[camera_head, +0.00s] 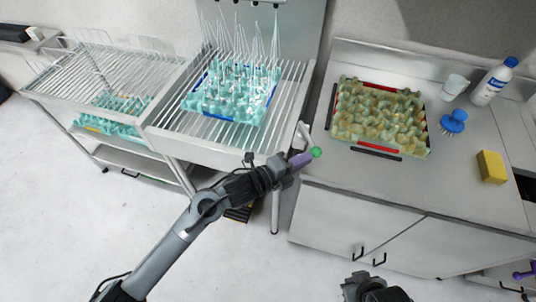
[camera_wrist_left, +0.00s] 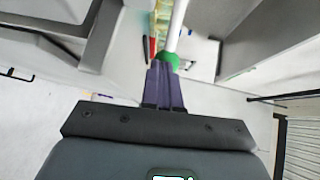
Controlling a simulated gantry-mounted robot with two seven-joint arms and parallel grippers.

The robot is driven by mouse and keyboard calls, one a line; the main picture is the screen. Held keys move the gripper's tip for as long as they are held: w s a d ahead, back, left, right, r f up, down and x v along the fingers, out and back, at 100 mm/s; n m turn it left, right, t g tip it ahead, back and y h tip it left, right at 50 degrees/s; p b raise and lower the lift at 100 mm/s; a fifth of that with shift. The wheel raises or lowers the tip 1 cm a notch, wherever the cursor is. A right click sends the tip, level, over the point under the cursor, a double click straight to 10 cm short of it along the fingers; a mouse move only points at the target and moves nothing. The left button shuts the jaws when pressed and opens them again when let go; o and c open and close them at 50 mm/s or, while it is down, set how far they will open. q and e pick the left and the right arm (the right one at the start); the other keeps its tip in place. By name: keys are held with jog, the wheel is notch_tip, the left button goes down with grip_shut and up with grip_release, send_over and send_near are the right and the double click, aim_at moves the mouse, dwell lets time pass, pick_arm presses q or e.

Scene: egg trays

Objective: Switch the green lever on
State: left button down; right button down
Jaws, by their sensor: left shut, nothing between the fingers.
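The green lever has a round green knob (camera_head: 316,152) on a white rod (camera_head: 304,133), beside the gap between the wash rack and the counter. My left gripper (camera_head: 302,159) has purple fingers, shut and empty, with their tips right at the knob. In the left wrist view the green knob (camera_wrist_left: 170,61) sits just beyond the tips of the left gripper (camera_wrist_left: 166,70), and the rod runs up from it. I cannot tell whether they touch. At the right edge, a small purple part (camera_head: 525,272) looks like my right gripper; its fingers are too cut off to read.
A teal tray (camera_head: 222,107) stands on the wire rack under thin nozzles. A tray of eggs (camera_head: 380,118) lies on the counter between red and black strips. A cup (camera_head: 454,86), bottle (camera_head: 494,82), blue brush (camera_head: 454,121) and yellow sponge (camera_head: 491,166) stand to the right.

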pick_arm(q)
jog(key=shift+n+t+y, duration=0.5)
jog(key=shift+n+t, duration=0.1)
jog(key=shift+t, duration=0.1)
jog(key=d, duration=0.4)
jog(key=shift+w, duration=0.1)
jog(key=shift+w+d, duration=0.3)
jog(key=shift+d, duration=0.4)
jog(key=shift+w+d, duration=0.25)
jog(key=shift+d, duration=0.4)
pick_arm(e)
jog(key=shift+s+d, duration=0.2)
jog(key=shift+s, duration=0.1)
pick_arm(q)
jog(key=shift+d+f, duration=0.1)
